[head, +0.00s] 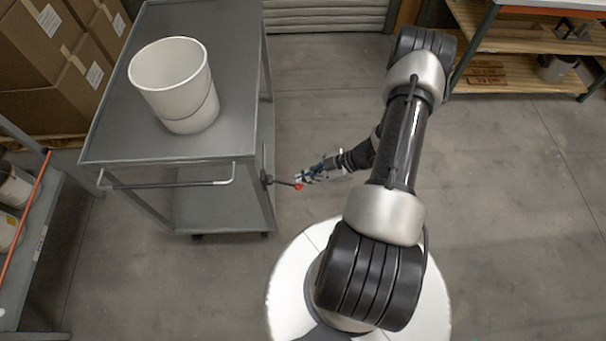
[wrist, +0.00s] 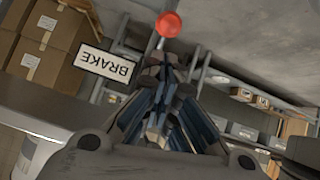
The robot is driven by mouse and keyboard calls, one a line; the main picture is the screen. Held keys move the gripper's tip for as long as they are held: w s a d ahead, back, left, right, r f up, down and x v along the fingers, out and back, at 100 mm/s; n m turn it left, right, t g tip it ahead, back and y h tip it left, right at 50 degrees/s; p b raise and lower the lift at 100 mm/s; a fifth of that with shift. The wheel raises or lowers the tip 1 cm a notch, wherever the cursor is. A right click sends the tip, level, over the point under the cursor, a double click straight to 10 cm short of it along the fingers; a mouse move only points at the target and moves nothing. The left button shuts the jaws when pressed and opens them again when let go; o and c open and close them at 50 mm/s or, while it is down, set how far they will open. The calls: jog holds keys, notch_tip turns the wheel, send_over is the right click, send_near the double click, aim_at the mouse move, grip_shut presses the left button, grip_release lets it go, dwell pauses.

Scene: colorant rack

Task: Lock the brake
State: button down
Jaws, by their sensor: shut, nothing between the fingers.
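The brake lever is a dark rod with a red ball knob (head: 298,186) on the right side of a grey cart (head: 110,150). In the head view the rod points right from the cart's side. The red knob (wrist: 168,25) also shows at the top of the wrist view, just beyond my fingertips. A white label reading BRAKE (wrist: 107,67) is left of the fingers there. My gripper (head: 312,176) is shut and empty, close to the knob at its right. I cannot tell whether it touches the knob. In the wrist view my gripper (wrist: 165,70) hides part of the lever.
A white bucket (head: 175,90) stands on the cart top, and a push handle (head: 170,184) runs along its front edge. Cardboard boxes (head: 50,55) stand at the back left. A wooden shelf (head: 530,40) is at the back right. The floor right of my arm is clear.

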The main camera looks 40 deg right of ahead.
jog(key=shift+f+b, duration=0.65)
jog(key=shift+f, duration=1)
